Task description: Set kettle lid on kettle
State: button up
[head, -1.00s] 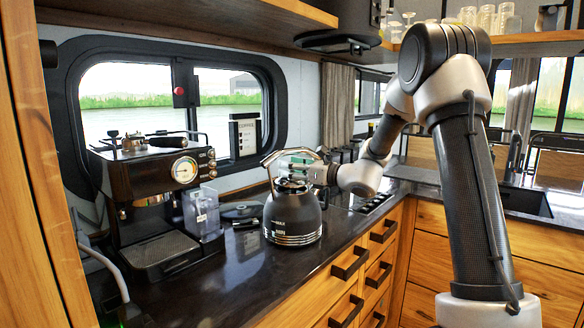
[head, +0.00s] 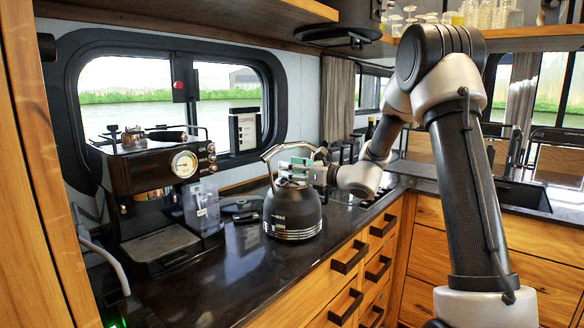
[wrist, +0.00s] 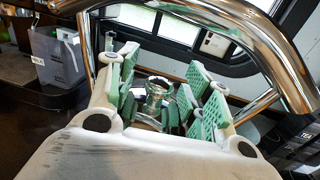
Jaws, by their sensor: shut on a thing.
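The black kettle (head: 292,213) stands upright on the dark counter. Its shiny arched handle (head: 272,152) rises over the top, and it spans the upper part of the wrist view (wrist: 235,25). My gripper (head: 298,170) reaches in from the right, under the handle and just above the kettle's top. In the wrist view, the green-padded fingers are closed around the kettle lid's chrome knob (wrist: 156,88). The lid's rim is hidden by the fingers and palm, so I cannot tell whether it touches the kettle's opening.
An espresso machine (head: 155,190) stands at the left, with a clear container (head: 202,208) beside it. A dark flat round item (head: 241,207) lies behind the kettle's left. The front counter is clear. A shelf overhangs above.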

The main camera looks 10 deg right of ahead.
jog(key=shift+f, duration=0.1)
jog(key=o, duration=1.1)
jog(key=shift+s+d, duration=0.1)
